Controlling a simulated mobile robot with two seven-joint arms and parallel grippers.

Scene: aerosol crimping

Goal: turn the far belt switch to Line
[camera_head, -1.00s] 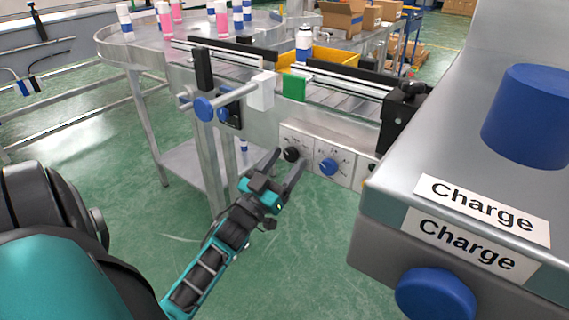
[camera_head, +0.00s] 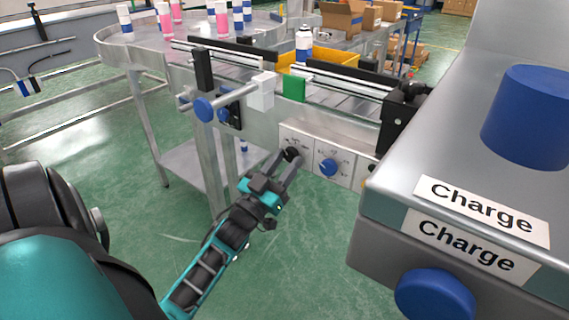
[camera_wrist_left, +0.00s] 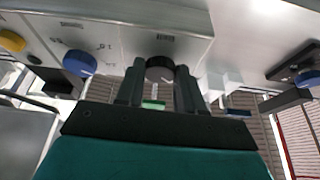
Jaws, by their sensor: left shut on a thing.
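The control panel (camera_head: 302,136) is on the side of the conveyor and carries a black knob (camera_head: 291,154) and a blue knob (camera_head: 328,167). My left gripper (camera_head: 288,158) is at the black knob, its fingers on either side and shut on it. In the left wrist view the black knob (camera_wrist_left: 160,68) sits between the two fingertips, and the blue knob (camera_wrist_left: 79,63) is to its left. The black knob's label and pointer are too small or covered to read. My right gripper is not in view.
A grey machine with "Charge" labels (camera_head: 481,207) and blue buttons stands close at the right. A guide rail bracket with a blue knob (camera_head: 204,109) juts out above the panel. A round table (camera_head: 140,45) with bottles stands behind. Open green floor lies below my left arm.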

